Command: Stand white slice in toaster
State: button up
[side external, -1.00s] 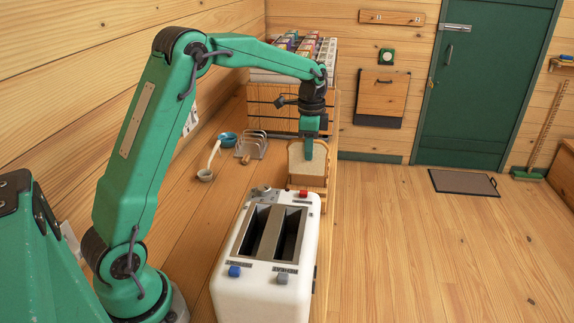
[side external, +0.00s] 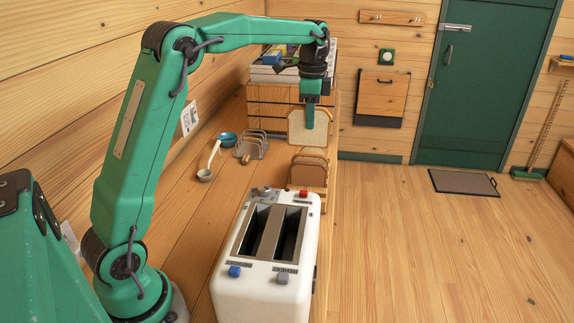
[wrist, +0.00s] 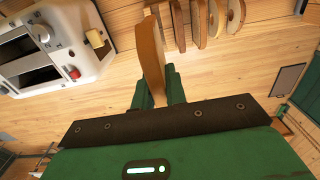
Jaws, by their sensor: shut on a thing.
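My gripper (side external: 310,122) is shut on the white slice (side external: 296,128), a pale slice with a tan crust. It holds the slice upright, clear above the brown slices, beyond the toaster's far end. In the wrist view the slice (wrist: 150,55) shows nearly edge-on between the green fingers (wrist: 157,84). The white toaster (side external: 255,301) stands in the foreground on the bench, with two long dark slots that look empty. The toaster also shows at the upper left of the wrist view (wrist: 82,18).
Several brown slices (side external: 307,172) stand in a row just beyond the toaster, below the held slice. A crate-like stand with boxes (side external: 275,98) is behind.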

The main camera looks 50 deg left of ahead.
notch_tip(320, 180, up, 8)
jog(key=shift+f, duration=0.25)
jog(key=s+d+r+m, duration=0.2)
jog(key=s+d+m, duration=0.95)
jog(key=d, duration=0.45)
jog(key=s+d+f+m, duration=0.1)
jog(key=s+d+m, duration=0.15)
jog(key=s, duration=0.25)
jog(key=s+d+f+m, duration=0.1)
jog(key=s+d+m, duration=0.1)
jog(key=s+m, duration=0.25)
jog(key=shift+n, duration=0.25)
jog(key=f, duration=0.5)
jog(key=shift+s, duration=0.3)
jog(key=shift+f, duration=0.2)
notch_tip(320, 180, down, 7)
jog(key=shift+f, duration=0.15)
